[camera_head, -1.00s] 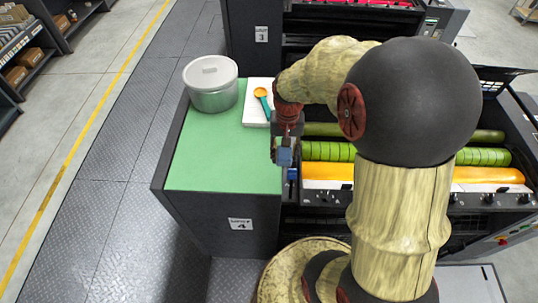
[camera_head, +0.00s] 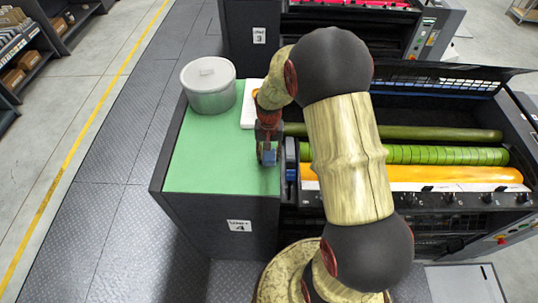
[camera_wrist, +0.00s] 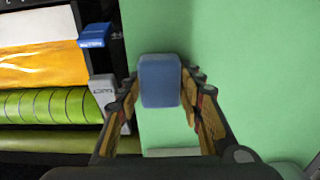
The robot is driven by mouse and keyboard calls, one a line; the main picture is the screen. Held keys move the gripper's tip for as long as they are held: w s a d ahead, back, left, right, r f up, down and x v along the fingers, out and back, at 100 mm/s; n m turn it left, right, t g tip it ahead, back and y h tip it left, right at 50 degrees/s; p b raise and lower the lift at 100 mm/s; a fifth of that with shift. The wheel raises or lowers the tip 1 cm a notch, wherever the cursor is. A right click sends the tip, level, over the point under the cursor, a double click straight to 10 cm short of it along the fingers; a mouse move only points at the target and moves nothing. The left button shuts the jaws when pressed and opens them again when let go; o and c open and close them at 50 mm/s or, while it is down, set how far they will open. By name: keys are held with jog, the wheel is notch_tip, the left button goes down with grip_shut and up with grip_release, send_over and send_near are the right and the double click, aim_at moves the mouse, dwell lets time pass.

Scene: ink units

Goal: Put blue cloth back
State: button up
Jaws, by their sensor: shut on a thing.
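The blue cloth (camera_wrist: 160,82) looks like a small folded blue block with rounded corners. My gripper (camera_wrist: 160,97) is shut on it, one finger at each side. In the head view the cloth (camera_head: 269,157) hangs below my gripper (camera_head: 268,143), over the right edge area of the green counter top (camera_head: 210,165). I cannot tell whether the cloth touches the counter. My arm covers part of the surroundings in the head view.
A lidded grey pot (camera_head: 209,88) stands at the back left of the counter. A white board (camera_head: 249,113) behind my gripper is partly hidden. The ink unit with its green roller (camera_head: 430,154) lies right. The front left counter is clear.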

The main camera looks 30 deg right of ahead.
jog(key=shift+f, duration=0.15)
jog(key=o, duration=1.1)
notch_tip(320, 180, up, 12)
notch_tip(320, 180, up, 12)
jog(key=r+n+t, duration=0.1)
jog(key=n+t, duration=0.1)
jog(key=n, duration=0.1)
send_over(269, 154)
jog(key=s+a, duration=0.6)
jog(key=a, duration=0.1)
jog(key=s+a+r+n+t, duration=0.1)
jog(key=s+a+r, duration=0.1)
jog(key=s, duration=0.2)
jog(key=s+a+r+n+t, duration=0.1)
jog(key=s+a+r, duration=0.1)
jog(key=s, duration=0.3)
jog(key=s+a+r+n+t, duration=0.1)
jog(key=s+a+r, duration=0.1)
jog(key=s, duration=0.3)
jog(key=shift+s+a+n+t, duration=0.1)
jog(key=shift+a+n+t, duration=0.25)
jog(key=shift+a, duration=0.3)
